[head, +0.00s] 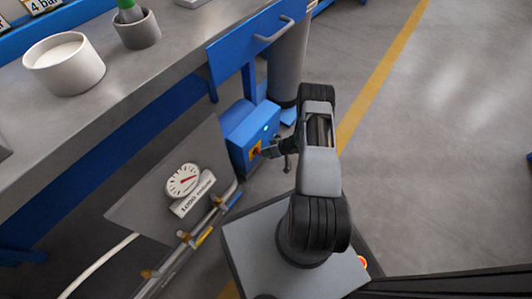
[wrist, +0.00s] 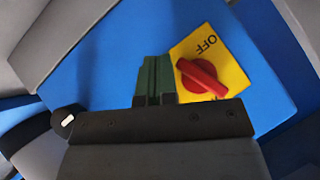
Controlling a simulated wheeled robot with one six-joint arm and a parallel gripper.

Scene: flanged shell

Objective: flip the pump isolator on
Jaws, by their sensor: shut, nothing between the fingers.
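The pump isolator is a red rotary handle (wrist: 203,77) on a yellow plate (wrist: 236,78) marked OFF, mounted on a blue box (wrist: 105,65). In the wrist view the handle's bar slants from upper left to lower right, and OFF reads tilted and inverted. In the head view the blue box (head: 243,122) carries a lit green lamp (head: 265,128). My gripper (wrist: 155,78) is shut and empty, its green fingertips just left of the handle. Whether they touch it I cannot tell. In the head view my gripper (head: 268,152) is at the box's front, partly covering the plate.
A grey panel with a dial gauge (head: 183,181) and pipes with valves (head: 200,232) stand left of the box. The workbench (head: 120,75) above holds a white pot (head: 64,66) and a grey cup (head: 138,30). Open floor (head: 430,150) lies to the right.

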